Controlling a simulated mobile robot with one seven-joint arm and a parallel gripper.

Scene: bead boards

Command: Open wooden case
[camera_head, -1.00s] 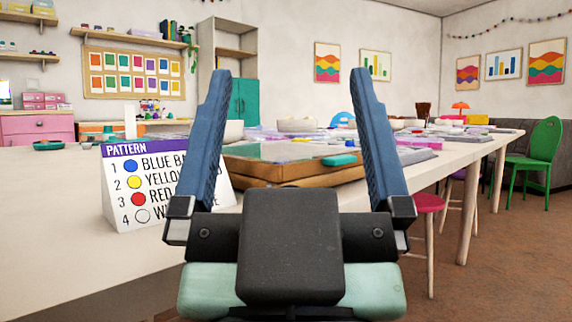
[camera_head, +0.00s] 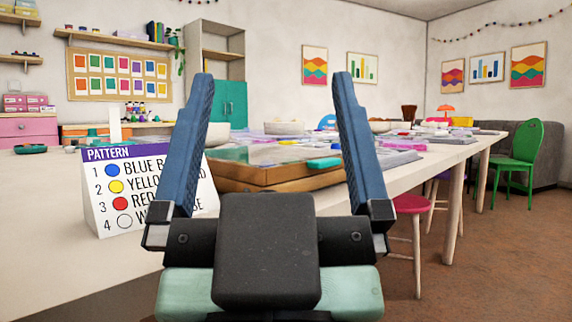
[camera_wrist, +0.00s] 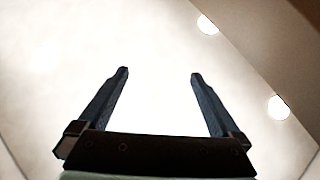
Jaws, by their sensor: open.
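The wooden case (camera_head: 262,183) lies on the white table in the head view, with a glassy greenish top that looks closed. A teal piece (camera_head: 324,163) sits at the right part of its top; it may be a handle or latch. My gripper (camera_head: 272,80) is open and empty, its blue fingers pointing up in front of the case. The right finger stands near the case's right end in the picture; no contact shows. In the wrist view my gripper (camera_wrist: 159,74) is open against a pale ceiling, with no case in sight.
A pattern card (camera_head: 125,195) stands left of the case, partly behind my left finger. The white table (camera_head: 50,240) carries several trays and bowls farther back. A red stool (camera_head: 413,204) and a green chair (camera_head: 528,155) stand to the right on brown floor.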

